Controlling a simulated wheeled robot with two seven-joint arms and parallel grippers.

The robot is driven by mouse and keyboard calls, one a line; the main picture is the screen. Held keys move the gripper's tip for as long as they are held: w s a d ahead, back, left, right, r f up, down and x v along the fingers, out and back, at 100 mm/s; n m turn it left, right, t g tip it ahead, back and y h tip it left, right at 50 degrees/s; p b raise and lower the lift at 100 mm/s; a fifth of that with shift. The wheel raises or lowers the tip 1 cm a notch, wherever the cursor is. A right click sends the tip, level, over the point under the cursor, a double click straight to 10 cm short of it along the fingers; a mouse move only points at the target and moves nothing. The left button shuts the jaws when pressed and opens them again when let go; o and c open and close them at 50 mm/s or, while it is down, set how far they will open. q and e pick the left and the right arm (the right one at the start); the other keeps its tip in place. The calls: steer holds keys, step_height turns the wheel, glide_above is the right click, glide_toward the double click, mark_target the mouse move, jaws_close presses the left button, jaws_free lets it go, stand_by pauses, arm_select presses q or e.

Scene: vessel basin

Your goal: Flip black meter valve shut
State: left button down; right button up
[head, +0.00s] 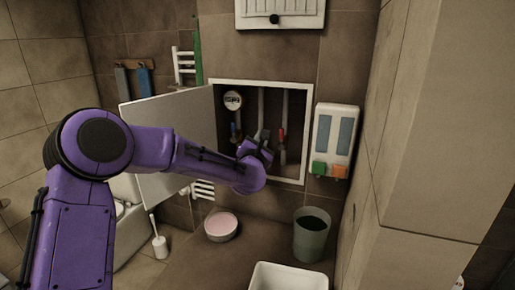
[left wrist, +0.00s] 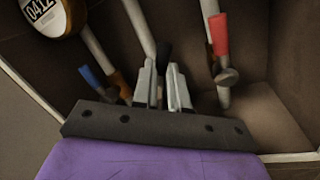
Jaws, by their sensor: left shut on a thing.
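My left gripper (head: 262,137) reaches into an open wall niche and is shut on the black valve handle. In the left wrist view the fingertips (left wrist: 162,68) close on either side of the black handle (left wrist: 163,52), next to the middle pipe (left wrist: 139,22). The fingers hide most of the handle and the valve body, so its exact angle is hard to tell. The round meter (head: 232,100) sits to the left and reads 0412 in the left wrist view (left wrist: 43,12). My right gripper is not in view.
A blue valve handle (left wrist: 93,78) is left of the gripper and a red one (left wrist: 219,34) is right. The niche has a white frame (head: 303,130), with its door (head: 160,118) swung open left. A dispenser (head: 334,140) hangs at right; a bin (head: 312,240) stands below.

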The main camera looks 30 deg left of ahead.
arm_select(q)
steer(key=m+b, duration=0.1)
steer(key=m, duration=0.1)
steer(key=f+m+t+b, duration=0.1)
steer(key=m+b, duration=0.1)
steer(key=m+h+b, duration=0.1)
steer(key=m, duration=0.1)
steer(key=shift+d+f, duration=0.3)
steer(key=shift+d, duration=0.1)
steer(key=m, duration=0.1)
steer(key=m+b, duration=0.1)
steer(key=m, duration=0.1)
steer(key=m+b, duration=0.1)
steer(key=shift+w+d+f+t+h, duration=0.1)
steer(key=shift+f+t+h, duration=0.2)
steer(key=shift+f+t, duration=0.1)
steer(key=shift+f+m+h+b, duration=0.2)
steer(key=shift+m+h+b, duration=0.4)
steer(key=shift+m, duration=1)
steer(key=c, duration=1.2)
jaws_free()
steer(key=shift+o, duration=0.2)
